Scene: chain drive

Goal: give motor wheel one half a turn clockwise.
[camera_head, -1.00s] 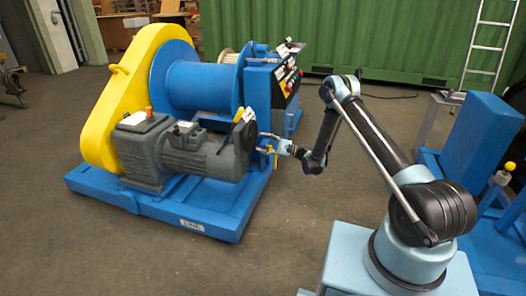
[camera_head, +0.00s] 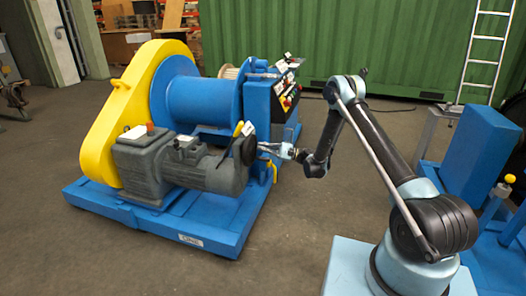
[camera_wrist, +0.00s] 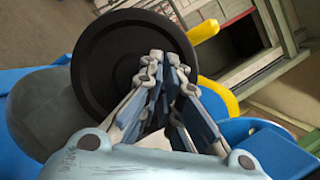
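The motor wheel (camera_head: 247,150) is a black disc on the right end of the grey motor (camera_head: 205,170). In the wrist view the wheel (camera_wrist: 105,62) fills the upper middle, with a raised rim and a flat dark face. My gripper (camera_head: 262,147) reaches the wheel from the right. In the wrist view the fingers of my gripper (camera_wrist: 168,62) lie in front of the wheel's right half, tips close together. I cannot tell whether they touch or grip it. The fingers hide part of the wheel's face and lower right rim.
A yellow lever (camera_wrist: 203,28) stands close beside the wheel, with a curved yellow part (camera_wrist: 220,97) below it. A yellow chain guard (camera_head: 120,115), blue drum (camera_head: 195,100) and control panel (camera_head: 287,90) are on the blue base (camera_head: 215,222). Open floor lies in front.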

